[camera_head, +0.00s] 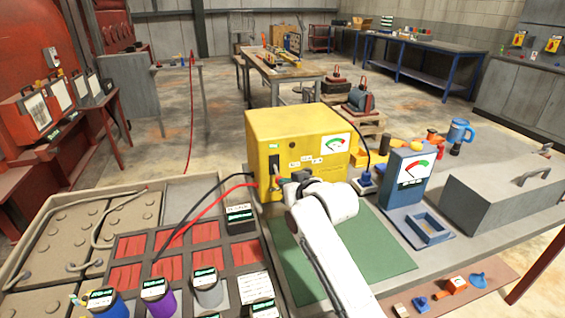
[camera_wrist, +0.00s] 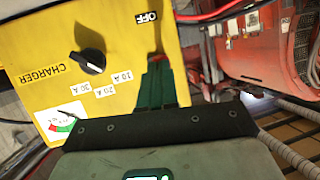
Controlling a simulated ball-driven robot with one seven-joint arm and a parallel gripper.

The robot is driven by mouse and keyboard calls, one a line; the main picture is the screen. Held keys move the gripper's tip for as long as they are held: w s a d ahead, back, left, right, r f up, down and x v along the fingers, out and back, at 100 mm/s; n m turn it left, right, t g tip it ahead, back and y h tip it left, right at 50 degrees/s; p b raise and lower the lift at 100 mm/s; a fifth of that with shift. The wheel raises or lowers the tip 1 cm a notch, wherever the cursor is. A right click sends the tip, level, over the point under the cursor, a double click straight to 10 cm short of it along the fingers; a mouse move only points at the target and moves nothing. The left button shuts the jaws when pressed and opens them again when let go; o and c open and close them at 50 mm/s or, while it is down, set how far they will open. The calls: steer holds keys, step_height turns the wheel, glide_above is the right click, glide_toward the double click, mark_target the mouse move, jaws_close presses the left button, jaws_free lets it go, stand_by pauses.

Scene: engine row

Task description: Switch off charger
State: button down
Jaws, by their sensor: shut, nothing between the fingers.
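The charger (camera_head: 290,128) is a yellow box on the bench, with a gauge (camera_head: 335,145) on its front. The knob's white mark points toward the amp labels; I cannot tell exactly which. My gripper (camera_head: 277,181) is at the lower front of the charger. Contact with the knob is not visible.
Red and black cables (camera_head: 215,198) run from the charger to a battery tray at left. A green mat (camera_head: 380,250) lies under my arm.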

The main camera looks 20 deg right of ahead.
steer(key=shift+p, duration=0.35)
steer(key=shift+r, duration=0.15)
steer(key=shift+r+p, duration=0.7)
